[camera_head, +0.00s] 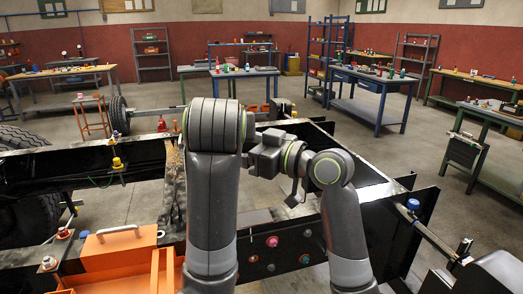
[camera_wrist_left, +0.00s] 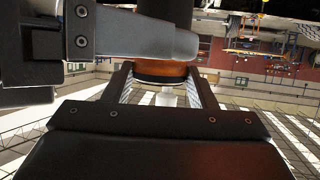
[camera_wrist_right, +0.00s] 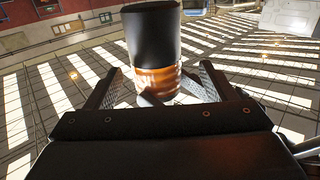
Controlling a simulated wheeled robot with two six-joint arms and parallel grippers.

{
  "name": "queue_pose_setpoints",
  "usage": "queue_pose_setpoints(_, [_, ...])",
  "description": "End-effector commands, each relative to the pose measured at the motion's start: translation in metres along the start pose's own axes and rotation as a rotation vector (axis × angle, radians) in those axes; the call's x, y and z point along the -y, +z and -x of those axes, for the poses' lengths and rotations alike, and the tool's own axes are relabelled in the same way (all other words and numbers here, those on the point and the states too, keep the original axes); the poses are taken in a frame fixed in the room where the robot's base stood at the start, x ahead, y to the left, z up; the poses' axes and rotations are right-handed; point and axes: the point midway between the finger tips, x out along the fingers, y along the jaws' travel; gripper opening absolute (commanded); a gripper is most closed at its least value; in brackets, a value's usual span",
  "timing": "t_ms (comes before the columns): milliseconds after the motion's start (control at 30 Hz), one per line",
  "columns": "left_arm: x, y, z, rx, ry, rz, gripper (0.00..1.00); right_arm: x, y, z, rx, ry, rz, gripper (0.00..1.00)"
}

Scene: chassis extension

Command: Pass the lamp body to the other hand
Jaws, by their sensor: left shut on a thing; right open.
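The lamp body (camera_wrist_right: 152,35) shows in the right wrist view as an upright dark cylinder with a shiny amber band at its lower part. In the left wrist view its amber and dark part (camera_wrist_left: 163,72) sits between the fingers of my left gripper (camera_wrist_left: 163,80), which is shut on it. My right gripper (camera_wrist_right: 157,84) is open, with its two fingers on either side of the amber band. I cannot tell whether they touch it. Part of the right gripper (camera_wrist_left: 130,35) crosses the top of the left wrist view. In the head view my arms hide the lamp body.
A black chassis frame (camera_head: 385,193) lies around and below my arms. A blue workbench (camera_head: 368,82) and other benches stand further back, with open floor between.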

Motion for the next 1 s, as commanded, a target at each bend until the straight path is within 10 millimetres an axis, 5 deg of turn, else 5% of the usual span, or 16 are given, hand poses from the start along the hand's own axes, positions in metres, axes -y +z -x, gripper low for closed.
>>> queue_pose_setpoints(200, [0.000, 0.000, 0.000, -0.001, 0.000, 0.000, 0.26, 0.000, 0.000, -0.021, -0.001, 0.000, -0.001, 0.77])
queue_pose_setpoints(567, [0.000, 0.000, 0.000, -0.001, 0.000, 0.000, 0.26, -0.001, 0.000, -0.025, 0.000, 0.001, 0.001, 0.76])
queue_pose_setpoints(967, [0.000, -0.001, 0.000, -0.003, 0.001, 0.000, 0.26, 0.001, 0.000, -0.025, -0.001, -0.003, -0.001, 0.26])
queue_pose_setpoints(1000, [0.000, -0.001, 0.000, -0.004, 0.001, 0.000, 0.57, 0.001, -0.001, -0.025, -0.002, -0.004, 0.000, 0.26])
